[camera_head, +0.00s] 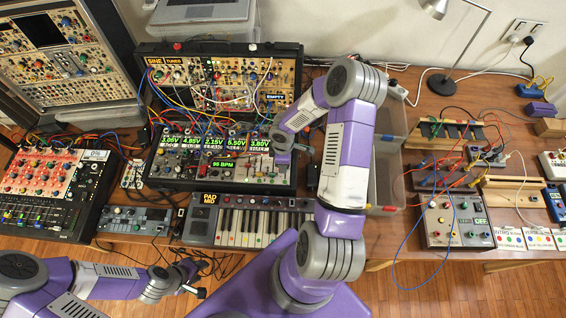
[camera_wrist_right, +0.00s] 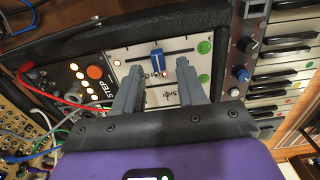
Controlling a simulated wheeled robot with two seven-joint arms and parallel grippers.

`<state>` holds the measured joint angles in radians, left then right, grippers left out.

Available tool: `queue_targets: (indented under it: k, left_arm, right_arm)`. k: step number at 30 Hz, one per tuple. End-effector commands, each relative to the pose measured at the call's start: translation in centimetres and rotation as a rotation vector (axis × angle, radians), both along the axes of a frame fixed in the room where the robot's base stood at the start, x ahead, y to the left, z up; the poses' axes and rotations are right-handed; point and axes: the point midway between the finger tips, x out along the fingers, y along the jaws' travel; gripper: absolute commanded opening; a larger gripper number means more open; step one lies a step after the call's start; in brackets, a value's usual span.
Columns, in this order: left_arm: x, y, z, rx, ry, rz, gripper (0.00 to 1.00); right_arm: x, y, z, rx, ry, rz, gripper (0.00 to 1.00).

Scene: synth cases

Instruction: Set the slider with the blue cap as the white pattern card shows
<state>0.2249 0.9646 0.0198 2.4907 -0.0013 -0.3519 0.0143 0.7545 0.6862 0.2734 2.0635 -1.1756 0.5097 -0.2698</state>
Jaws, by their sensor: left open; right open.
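The blue slider cap (camera_wrist_right: 157,61) sits near the middle of its slot on a white panel (camera_wrist_right: 195,43) in the right wrist view. My right gripper (camera_wrist_right: 157,76) is open, one finger on each side of the cap, with gaps showing; how far above the panel the fingertips are is unclear. My left gripper (camera_head: 195,279) is open and empty at the bottom left, in front of the table. White cards (camera_head: 509,238) with coloured dots lie at the right; which one is the pattern card I cannot tell.
A STEP module (camera_wrist_right: 88,80) with an orange button and a red cable adjoins the slider panel. Green buttons (camera_wrist_right: 204,47) sit beside the slot. A keyboard (camera_head: 245,227) lies in front of the case (camera_head: 222,175). Loose patch cables hang above the case.

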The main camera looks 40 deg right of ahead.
Motion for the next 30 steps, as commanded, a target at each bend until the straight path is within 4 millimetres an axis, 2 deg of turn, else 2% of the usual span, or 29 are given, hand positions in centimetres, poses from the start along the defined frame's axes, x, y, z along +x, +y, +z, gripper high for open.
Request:
queue_targets:
  k: [6, 12, 30]
  left_arm:
    - [0.0, 0.0, 0.9, 0.0, 0.0, 0.0, 0.43]
    - [0.0, 0.0, 1.3, 0.0, 0.0, 0.0, 0.43]
    - [0.0, 0.0, 1.3, 0.0, 0.0, 0.0, 0.43]
  right_arm:
    - [0.1, -0.1, 4.0, -0.004, -0.005, -0.001, 0.4]
    - [0.1, 0.0, 6.4, -0.002, -0.004, 0.0, 0.4]
    - [0.0, 0.0, 6.7, 0.0, -0.001, 0.0, 0.4]
